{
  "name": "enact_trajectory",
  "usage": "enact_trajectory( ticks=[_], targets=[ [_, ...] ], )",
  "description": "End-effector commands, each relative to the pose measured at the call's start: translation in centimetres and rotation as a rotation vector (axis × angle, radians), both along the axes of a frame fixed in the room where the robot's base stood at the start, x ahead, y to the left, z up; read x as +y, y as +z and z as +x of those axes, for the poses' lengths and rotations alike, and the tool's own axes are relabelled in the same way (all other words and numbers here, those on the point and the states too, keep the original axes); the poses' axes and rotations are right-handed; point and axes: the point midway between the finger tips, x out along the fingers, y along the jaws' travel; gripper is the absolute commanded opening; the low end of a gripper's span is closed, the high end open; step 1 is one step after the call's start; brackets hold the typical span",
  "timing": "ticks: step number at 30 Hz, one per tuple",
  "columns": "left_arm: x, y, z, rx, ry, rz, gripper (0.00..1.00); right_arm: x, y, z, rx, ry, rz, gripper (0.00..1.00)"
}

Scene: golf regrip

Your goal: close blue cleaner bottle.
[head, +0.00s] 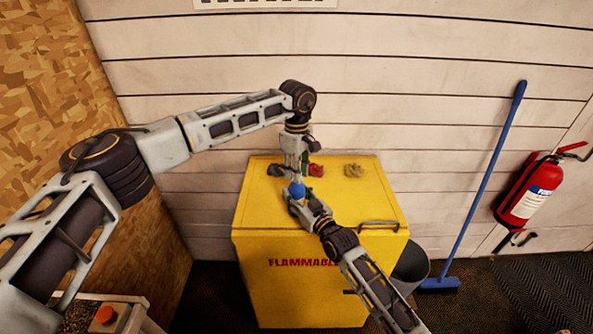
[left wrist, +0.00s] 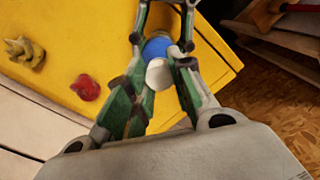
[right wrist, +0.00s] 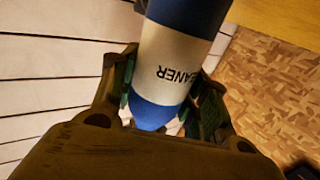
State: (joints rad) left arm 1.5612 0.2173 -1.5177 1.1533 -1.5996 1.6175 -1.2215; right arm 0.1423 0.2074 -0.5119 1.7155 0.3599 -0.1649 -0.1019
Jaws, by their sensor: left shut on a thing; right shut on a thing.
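The blue cleaner bottle (head: 297,189) is held above the yellow cabinet (head: 320,235) between my two grippers. In the right wrist view its white label band (right wrist: 172,55) reads "...EANER" upside down, with blue above and below. My right gripper (right wrist: 163,88) is shut around the bottle's body. In the left wrist view a white cap (left wrist: 158,74) sits at the bottle's blue end (left wrist: 157,47). My left gripper (head: 297,170) comes down from above and is shut on the cap. Whether the cap is fully seated cannot be told.
A red crumpled thing (head: 316,170) and an olive crumpled thing (head: 354,170) lie on the cabinet top. The cabinet's front right top is mostly clear.

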Motion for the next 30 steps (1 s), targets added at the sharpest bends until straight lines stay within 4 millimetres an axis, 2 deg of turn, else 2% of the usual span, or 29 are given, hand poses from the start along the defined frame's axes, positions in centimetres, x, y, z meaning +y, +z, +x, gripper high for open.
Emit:
enact_trajectory(
  ticks=[2,6,7,13,23,30],
  targets=[
    [0.1,0.0,0.1,-0.003,-0.057,0.000,0.00,0.0,0.0,0.0,0.000,0.000,0.000,0.00],
    [0.1,0.0,0.1,-0.003,-0.055,0.000,0.00,0.0,0.0,0.0,0.000,0.000,0.000,0.00],
    [0.1,0.0,0.1,-0.003,-0.055,0.000,0.24,0.0,0.0,0.0,-0.001,0.000,-0.001,0.00],
    [0.1,0.0,0.1,-0.001,-0.054,0.000,0.48,0.0,0.0,0.0,0.001,0.000,-0.001,0.00],
    [0.0,0.1,0.0,-0.001,-0.054,-0.001,0.48,0.0,0.0,0.0,0.001,0.000,-0.001,0.00],
    [0.0,1.2,0.1,-0.002,-0.054,-0.002,0.48,0.0,0.0,0.0,0.001,0.000,-0.001,0.00]
  ],
)
